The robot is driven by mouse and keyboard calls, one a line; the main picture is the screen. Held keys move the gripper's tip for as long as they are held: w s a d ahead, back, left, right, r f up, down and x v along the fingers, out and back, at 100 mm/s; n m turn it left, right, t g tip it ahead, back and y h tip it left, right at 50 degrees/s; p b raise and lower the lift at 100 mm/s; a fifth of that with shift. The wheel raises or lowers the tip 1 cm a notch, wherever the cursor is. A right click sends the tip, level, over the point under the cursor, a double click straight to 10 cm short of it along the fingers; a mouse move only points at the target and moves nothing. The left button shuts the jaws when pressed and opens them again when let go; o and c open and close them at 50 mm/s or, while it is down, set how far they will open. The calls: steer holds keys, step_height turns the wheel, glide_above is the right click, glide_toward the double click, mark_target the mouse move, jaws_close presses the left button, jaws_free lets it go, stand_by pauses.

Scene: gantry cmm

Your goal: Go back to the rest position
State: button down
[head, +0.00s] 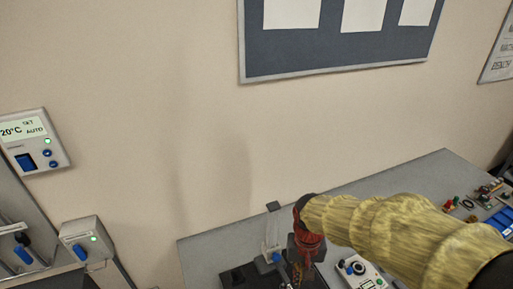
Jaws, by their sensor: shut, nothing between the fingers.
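My arm reaches in from the lower right of the head view in yellow, ribbed sections and ends in a red and dark wrist. My gripper (304,262) points down below it over the grey bench and is shut, with nothing held. Its fingertips are small and hard to separate from the dark equipment behind. I cannot tell whether it touches anything there.
The grey bench (215,255) stands against the wall. A white control box (362,272) lies beside my gripper; a blue tray (503,222) and small parts are at the far right. A thermostat (33,142) and a noticeboard (345,50) hang on the wall.

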steer(key=s+d+r+t+b, duration=0.2)
steer(key=s+d+t+b, duration=0.1)
steer(key=s+b, duration=0.2)
steer(key=s+d+r+t+b, duration=0.2)
steer(key=s+d+t+b, duration=0.1)
steer(key=s+b, duration=0.2)
steer(key=b, duration=0.2)
steer(key=shift+s+d+r+n+b, duration=0.15)
steer(key=shift+d+r+n+b, duration=0.15)
steer(key=shift+d+r+n, duration=0.1)
